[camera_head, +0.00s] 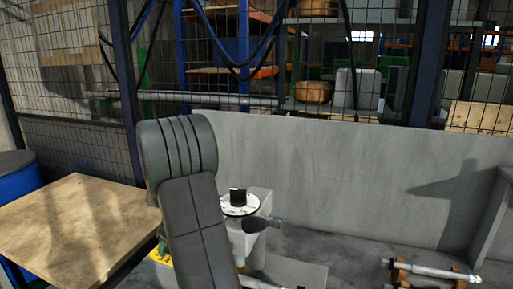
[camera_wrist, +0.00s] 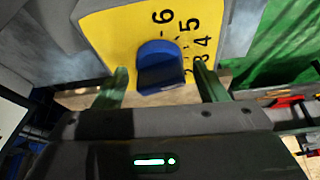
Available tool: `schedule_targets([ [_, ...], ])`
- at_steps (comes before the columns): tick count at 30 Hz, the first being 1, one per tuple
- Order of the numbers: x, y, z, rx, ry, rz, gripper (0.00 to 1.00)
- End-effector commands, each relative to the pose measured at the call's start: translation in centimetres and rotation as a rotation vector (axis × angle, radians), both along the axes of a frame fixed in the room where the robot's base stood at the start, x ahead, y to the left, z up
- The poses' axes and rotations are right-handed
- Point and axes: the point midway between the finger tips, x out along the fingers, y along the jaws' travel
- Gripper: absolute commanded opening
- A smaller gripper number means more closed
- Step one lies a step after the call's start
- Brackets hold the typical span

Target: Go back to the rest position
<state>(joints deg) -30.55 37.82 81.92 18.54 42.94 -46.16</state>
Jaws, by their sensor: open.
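My gripper (camera_wrist: 161,72) shows in the wrist view with its two green fingers spread apart. A blue knob (camera_wrist: 160,62) stands ahead, between the lines of the fingers, with a visible gap on each side. The knob sits on a yellow dial plate (camera_wrist: 113,30) with the black numbers 6, 5, 4 and a partly covered 3 around it. Nothing is held. In the head view my arm crosses the middle, and the gripper and the knob are hidden behind it. A bit of yellow surface (camera_head: 160,256) shows beside the arm.
A wooden-topped table (camera_head: 75,225) stands at the left, near a blue drum (camera_head: 18,175). A low grey wall (camera_head: 350,175) and mesh fence run behind. A metal shaft on wooden supports (camera_head: 435,270) lies at lower right. In the wrist view, red-handled tools (camera_wrist: 290,102) lie at right.

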Motion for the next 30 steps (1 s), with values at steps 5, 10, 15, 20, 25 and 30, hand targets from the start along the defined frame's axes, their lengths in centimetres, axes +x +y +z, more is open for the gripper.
schedule_targets([
  [5, -0.1, 0.0, 0.5, -0.002, 0.002, -0.109, 0.65],
  [10, -0.2, -0.4, 1.3, 0.003, -0.004, -0.164, 0.65],
  [15, -0.9, -1.3, 3.8, 0.003, -0.004, -0.162, 0.65],
  [20, -1.4, -2.1, 6.3, 0.002, -0.004, -0.161, 0.65],
  [25, -2.0, -3.1, 9.1, 0.002, -0.004, -0.161, 0.65],
  [30, -2.6, -3.8, 11.3, 0.001, -0.002, -0.161, 0.65],
])
